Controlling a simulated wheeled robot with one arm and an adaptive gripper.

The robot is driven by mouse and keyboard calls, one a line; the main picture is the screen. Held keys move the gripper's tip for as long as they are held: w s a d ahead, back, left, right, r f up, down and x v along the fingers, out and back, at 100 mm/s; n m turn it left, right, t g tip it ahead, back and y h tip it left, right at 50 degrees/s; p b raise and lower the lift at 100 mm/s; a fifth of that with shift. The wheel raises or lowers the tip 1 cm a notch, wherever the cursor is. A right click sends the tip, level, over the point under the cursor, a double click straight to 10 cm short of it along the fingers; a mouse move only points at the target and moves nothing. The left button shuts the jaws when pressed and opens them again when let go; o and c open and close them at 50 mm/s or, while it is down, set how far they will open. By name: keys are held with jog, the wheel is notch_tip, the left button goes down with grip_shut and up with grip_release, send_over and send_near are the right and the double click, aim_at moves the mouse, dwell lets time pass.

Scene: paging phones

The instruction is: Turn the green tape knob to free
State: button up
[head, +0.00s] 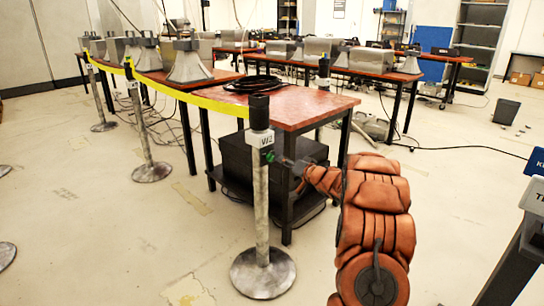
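The green tape knob (268,156) is a small green spot on the upper part of a grey stanchion post (262,205), just below a white label (262,139) that seems to read V2. The post has a black head and stands upright on a round base. A yellow tape (190,97) runs from its head to the posts at left. My gripper (280,161) is at the end of my orange arm, right at the knob's right side. It is small and dark here, so I cannot tell whether its fingers touch the knob or how far they are open.
A red-topped table (305,107) with a black box (240,165) below stands behind the post. More tables with grey horn units (188,60) stand farther back. A dark stand with a sign (534,195) is at the right edge. The floor in front is mostly clear.

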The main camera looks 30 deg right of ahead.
aim_at(273, 157)
jog(key=shift+t+y, duration=0.3)
jog(key=shift+y, duration=0.5)
jog(key=shift+f+b+x, duration=0.15)
jog(key=shift+b+x, duration=0.3)
jog(key=shift+x, duration=1.25)
jog(key=shift+f+b+x, duration=0.15)
jog(key=shift+b+x, duration=0.3)
jog(key=shift+x, duration=1.25)
jog(key=shift+c, duration=0.3)
grip_shut()
